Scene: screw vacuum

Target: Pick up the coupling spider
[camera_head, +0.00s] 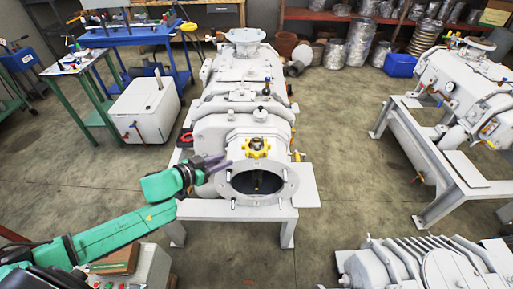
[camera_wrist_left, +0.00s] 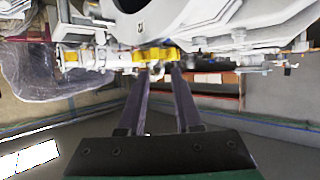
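The yellow, star-shaped coupling spider (camera_head: 257,147) sits on the front of the grey vacuum pump, just above its round dark opening (camera_head: 257,182). My left gripper (camera_head: 222,163) is to the left of the spider and a little lower in the head view, with its purple fingers pointing right. In the left wrist view the two fingers (camera_wrist_left: 159,72) stand apart with nothing between them. A yellow part (camera_wrist_left: 155,55) shows just beyond the fingertips there; I cannot tell if it is the spider. My right gripper is not in view.
The grey pump (camera_head: 235,75) stands on a metal frame in the middle. A second pump (camera_head: 465,85) is at the right, and ribbed grey machinery (camera_head: 420,265) at the lower right. A white box (camera_head: 145,108) and blue bench (camera_head: 130,37) stand at the left. Floor between the pumps is clear.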

